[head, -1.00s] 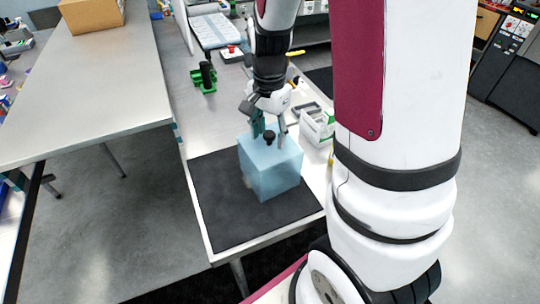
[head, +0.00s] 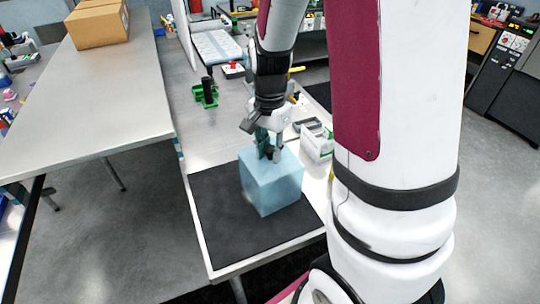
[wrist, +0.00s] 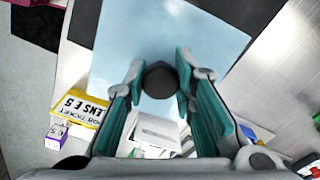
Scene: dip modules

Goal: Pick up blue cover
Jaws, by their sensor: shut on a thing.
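The blue cover (head: 272,187) is a translucent light-blue box standing on the black mat (head: 222,236) in the head view. A dark round knob sits on its top. My gripper (head: 268,154) is directly above the cover with its fingers down at the knob. In the wrist view my gripper (wrist: 160,82) has its teal fingers on both sides of the dark knob (wrist: 160,79), shut on it. The cover's pale blue top (wrist: 155,30) fills the upper middle of that view. I cannot tell whether the cover touches the mat.
A white container (head: 316,141) stands just right of the cover. A green holder (head: 206,93) with a black item stands farther back. A cardboard box (head: 98,24) is on the metal table at left. In the wrist view a yellow label (wrist: 82,107) lies at left.

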